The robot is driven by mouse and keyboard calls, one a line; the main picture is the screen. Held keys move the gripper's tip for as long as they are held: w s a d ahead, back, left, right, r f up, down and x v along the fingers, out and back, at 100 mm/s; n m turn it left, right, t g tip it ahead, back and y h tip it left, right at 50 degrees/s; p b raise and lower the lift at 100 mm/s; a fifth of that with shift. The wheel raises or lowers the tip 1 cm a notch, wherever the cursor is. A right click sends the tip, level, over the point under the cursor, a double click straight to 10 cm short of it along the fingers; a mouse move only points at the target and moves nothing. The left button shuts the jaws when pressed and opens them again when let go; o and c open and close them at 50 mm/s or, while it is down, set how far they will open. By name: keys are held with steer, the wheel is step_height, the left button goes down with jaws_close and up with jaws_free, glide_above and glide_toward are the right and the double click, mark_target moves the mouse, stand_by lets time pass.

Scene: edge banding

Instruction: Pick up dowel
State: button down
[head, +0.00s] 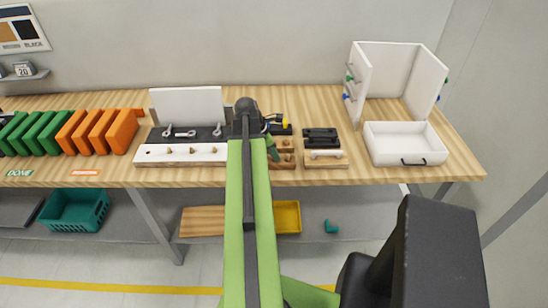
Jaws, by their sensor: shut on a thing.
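My arm reaches over the middle of the table, and its end covers part of the work area. My gripper (272,148) is down at a small wooden tray (283,166), just right of the arm. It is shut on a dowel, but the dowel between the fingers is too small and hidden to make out. Several small wooden pieces show in the tray compartments. I cannot tell whether the gripped dowel is clear of the tray.
A white upright panel (187,105) and metal clamps (180,132) stand behind the white panel. A block with black and white parts (323,157) lies right of the tray. A white drawer (404,145) and open cabinet (400,75) stand at right. Green and orange panels (102,130) stand left.

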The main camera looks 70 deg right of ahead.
step_height(320, 180, up, 4)
steer(key=p, duration=0.3)
steer(key=shift+r+p, duration=0.1)
steer(key=shift+p, duration=0.3)
steer(key=s+r+p, duration=0.6)
steer(key=s, duration=0.5)
steer(key=shift+s+a+r, duration=0.2)
steer(key=shift+s+a, duration=0.05)
steer(key=shift+s, duration=0.05)
